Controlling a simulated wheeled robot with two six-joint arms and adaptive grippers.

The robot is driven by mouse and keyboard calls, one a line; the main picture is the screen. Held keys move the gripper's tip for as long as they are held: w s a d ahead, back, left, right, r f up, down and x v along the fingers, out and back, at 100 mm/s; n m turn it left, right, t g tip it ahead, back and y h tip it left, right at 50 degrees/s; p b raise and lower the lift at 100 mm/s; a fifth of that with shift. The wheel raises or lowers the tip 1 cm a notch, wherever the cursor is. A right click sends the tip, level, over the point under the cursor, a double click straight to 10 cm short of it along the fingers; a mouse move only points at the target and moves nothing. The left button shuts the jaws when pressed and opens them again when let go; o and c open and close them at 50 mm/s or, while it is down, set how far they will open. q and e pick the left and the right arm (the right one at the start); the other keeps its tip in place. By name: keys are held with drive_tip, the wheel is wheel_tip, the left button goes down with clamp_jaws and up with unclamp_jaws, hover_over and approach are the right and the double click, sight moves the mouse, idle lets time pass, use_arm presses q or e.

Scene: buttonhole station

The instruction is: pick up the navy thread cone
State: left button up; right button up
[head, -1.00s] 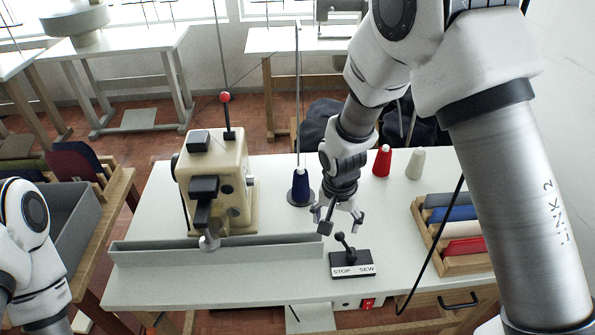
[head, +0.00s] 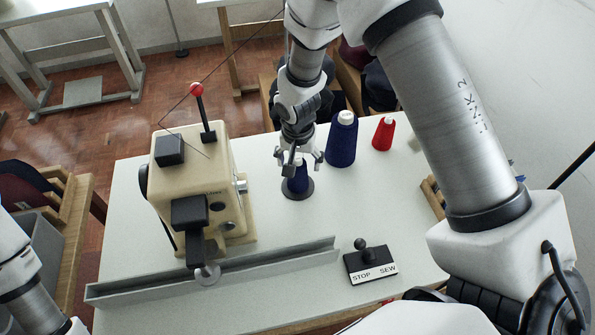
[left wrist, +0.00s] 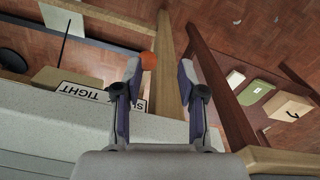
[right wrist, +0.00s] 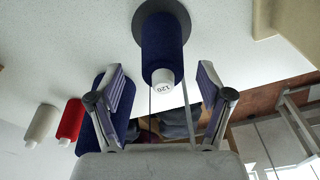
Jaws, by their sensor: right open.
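One navy thread cone (head: 298,185) stands upright on a round black base on the white table, partly hidden by my right gripper (head: 300,163). In the right wrist view this cone (right wrist: 162,45) has a white tip marked 120, which lies between the spread fingers (right wrist: 160,85); no contact shows. A second, larger-looking navy cone (head: 342,140) stands behind and to the right; in the right wrist view it is partly hidden behind the left finger (right wrist: 88,128). My right gripper is open and empty. My left gripper (left wrist: 160,75) is open and empty, away from the cones.
A red cone (head: 383,133) stands right of the larger navy cone. The beige machine (head: 205,195) stands close on the left, with a grey trough (head: 215,275) in front. A STOP/SEW lever box (head: 370,264) sits front right. A dark thread crosses above the machine.

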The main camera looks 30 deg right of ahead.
drive_tip(key=f, duration=0.1)
drive_tip(key=w+f, duration=0.1)
drive_tip(key=shift+d+f, duration=0.1)
drive_tip(key=shift+f, duration=0.3)
drive_tip(key=shift+s+r, duration=0.25)
drive_tip(key=c, duration=1.3)
use_arm(q)
drive_tip(key=shift+w+f, duration=0.15)
use_arm(e)
wheel_tip(320, 180, up, 8)
drive_tip(key=shift+f, duration=0.1)
wheel_tip(320, 180, up, 4)
drive_tip(key=shift+r+p, duration=0.1)
drive_tip(key=shift+p, duration=0.75)
use_arm(q)
drive_tip(key=shift+r, duration=0.85)
